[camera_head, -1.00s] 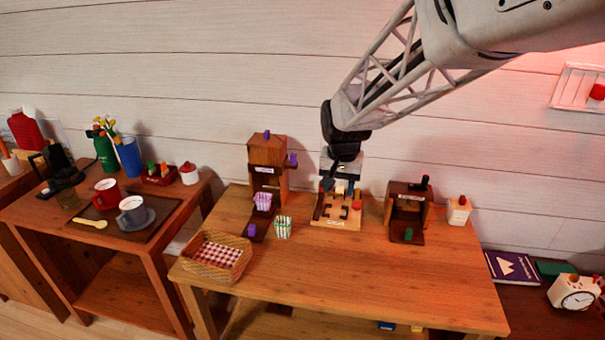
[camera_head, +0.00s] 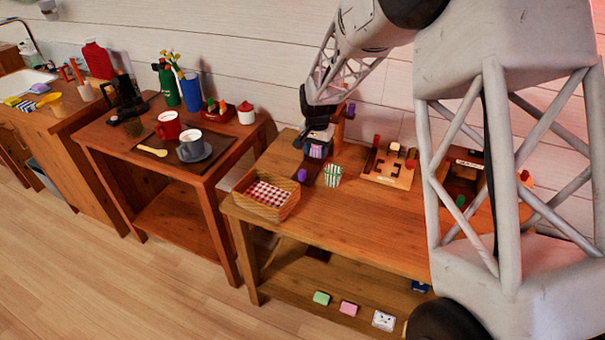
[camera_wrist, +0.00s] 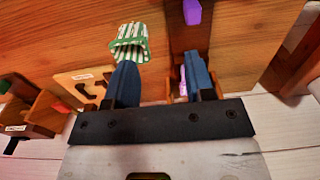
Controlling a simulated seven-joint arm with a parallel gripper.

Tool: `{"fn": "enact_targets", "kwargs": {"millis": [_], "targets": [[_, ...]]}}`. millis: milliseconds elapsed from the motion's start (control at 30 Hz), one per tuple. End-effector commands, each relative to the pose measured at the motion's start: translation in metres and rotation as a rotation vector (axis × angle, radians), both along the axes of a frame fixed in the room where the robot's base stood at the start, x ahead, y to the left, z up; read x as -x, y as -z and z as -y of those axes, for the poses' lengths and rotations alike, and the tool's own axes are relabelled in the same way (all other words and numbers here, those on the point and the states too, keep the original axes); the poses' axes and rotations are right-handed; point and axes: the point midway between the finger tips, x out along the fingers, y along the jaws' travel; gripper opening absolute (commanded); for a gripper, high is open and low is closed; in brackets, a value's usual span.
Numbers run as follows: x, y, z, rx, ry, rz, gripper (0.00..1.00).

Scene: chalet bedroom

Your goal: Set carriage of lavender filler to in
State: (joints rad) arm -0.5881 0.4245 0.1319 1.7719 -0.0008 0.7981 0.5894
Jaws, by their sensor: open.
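The lavender filler (camera_head: 339,128) is a wooden tower with purple parts at the back of the middle table, partly hidden behind my gripper. Its dark carriage sticks out toward the front, with a purple knob (camera_head: 302,174) at its front end; the knob also shows in the wrist view (camera_wrist: 193,12). A lavender striped cup (camera_head: 317,151) is at the carriage, just below my gripper (camera_head: 318,133). In the wrist view my gripper (camera_wrist: 161,78) is open, with two blue fingers apart. The lavender cup (camera_wrist: 183,83) is mostly hidden behind the right finger.
A green striped cup (camera_head: 332,176) stands just right of the carriage. A basket with checked cloth (camera_head: 268,196) is at the left front. A wooden station with cut-outs (camera_head: 388,165) and a dark station (camera_head: 464,177) stand farther right. The table's front middle is clear.

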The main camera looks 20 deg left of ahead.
Motion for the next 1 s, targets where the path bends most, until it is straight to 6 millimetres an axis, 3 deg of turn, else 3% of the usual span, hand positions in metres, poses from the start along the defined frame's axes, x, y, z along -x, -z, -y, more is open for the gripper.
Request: {"fn": "enact_targets", "kwargs": {"millis": [100, 300, 767, 1000], "targets": [[-0.002, 0.022, -0.025, 0.004, -0.002, -0.007, 0.49], [-0.004, 0.041, -0.046, 0.007, 0.0, -0.012, 0.49], [-0.004, 0.044, -0.049, 0.008, 0.0, -0.013, 0.49], [-0.004, 0.055, -0.049, 0.008, 0.0, -0.014, 0.49]]}}
